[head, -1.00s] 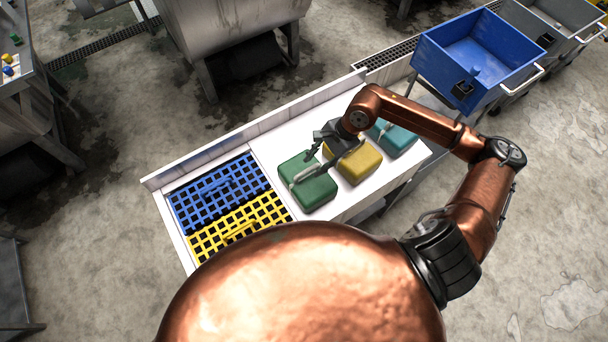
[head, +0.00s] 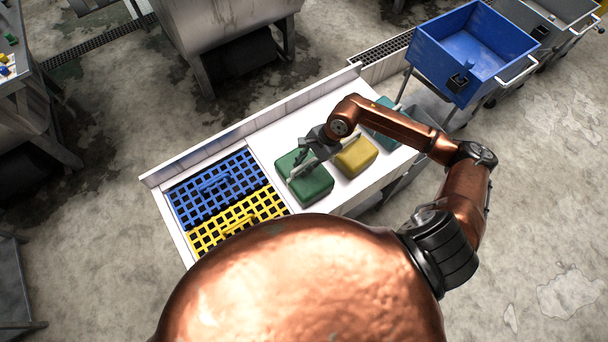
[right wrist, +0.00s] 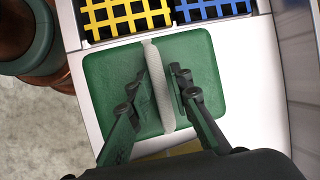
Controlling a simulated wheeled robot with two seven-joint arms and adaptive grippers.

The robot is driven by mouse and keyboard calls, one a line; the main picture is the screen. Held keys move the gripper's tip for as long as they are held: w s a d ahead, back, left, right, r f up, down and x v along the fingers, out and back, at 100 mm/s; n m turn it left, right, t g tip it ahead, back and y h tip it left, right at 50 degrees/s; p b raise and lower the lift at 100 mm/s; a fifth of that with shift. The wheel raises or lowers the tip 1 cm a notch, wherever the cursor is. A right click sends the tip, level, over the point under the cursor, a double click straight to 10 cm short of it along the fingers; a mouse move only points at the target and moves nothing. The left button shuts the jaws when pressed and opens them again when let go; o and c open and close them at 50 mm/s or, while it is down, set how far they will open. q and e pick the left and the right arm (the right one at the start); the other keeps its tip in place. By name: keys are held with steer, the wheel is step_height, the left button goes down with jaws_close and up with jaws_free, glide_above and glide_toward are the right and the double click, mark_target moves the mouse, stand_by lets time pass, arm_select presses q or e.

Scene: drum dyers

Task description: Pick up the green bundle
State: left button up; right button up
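The green bundle (head: 314,187) lies on the white table, a soft block with a pale raised strap across its middle. It also fills much of the right wrist view (right wrist: 205,60). My right gripper (head: 308,153) is over the bundle in the head view. In the right wrist view, its two fingers (right wrist: 161,78) are apart, one on each side of the pale strap (right wrist: 160,90). Whether the fingers touch the strap or the bundle I cannot tell. The bundle rests flat. My left gripper is not in view.
A yellow bundle (head: 357,157) and a teal bundle (head: 388,137) lie to the right, the teal one partly behind my arm. A blue grid (head: 222,187) and a yellow grid (head: 239,219) are at the table's left. A blue bin (head: 472,50) stands beyond the right end.

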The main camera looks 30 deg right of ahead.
jaws_close()
steer(key=shift+r, duration=0.1)
stand_by(0.5)
